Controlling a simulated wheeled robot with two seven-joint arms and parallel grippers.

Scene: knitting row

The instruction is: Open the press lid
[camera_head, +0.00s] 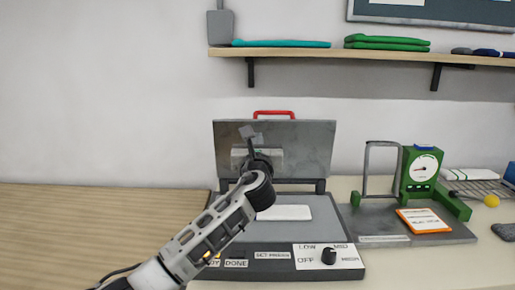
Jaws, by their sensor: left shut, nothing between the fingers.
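The press (325,228) stands on the counter with its grey lid (310,148) raised, standing roughly upright at the back of the base. A red handle (273,114) shows along the lid's top edge. A white flat piece (284,213) lies on the exposed grey plate. My left gripper (248,134) is shut and empty, pointing up in front of the lid's inner face. I cannot tell whether it touches the lid. My left arm hides the left part of the base. My right gripper is not in view.
A dial (329,256) sits on the press's front panel. To the right are a green gauge device (421,170), an orange-framed card (424,221) and a yellow ball (491,201). A wall shelf (300,52) holds folded cloths above. The wooden surface (90,220) at left is clear.

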